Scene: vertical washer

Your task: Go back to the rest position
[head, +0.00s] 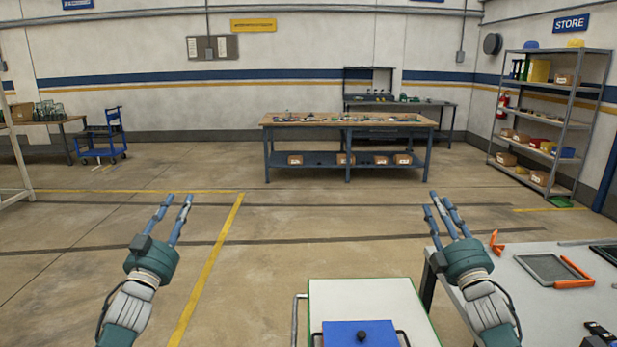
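My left gripper (173,208) is at the lower left of the head view, raised over bare floor. Its fingers are apart with nothing between them. My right gripper (440,208) is at the lower right, above the left edge of a light grey table (525,300). Its fingers also look apart, and I see nothing held between them. Both grippers point forward, away from me, at about the same height in the picture.
A white-topped cart (365,292) with a blue box (350,333) stands close in front, between my arms. The grey table holds orange-edged trays (548,268). A workbench (345,122), a blue trolley (100,138) and shelves (552,115) stand farther back. The floor between is clear.

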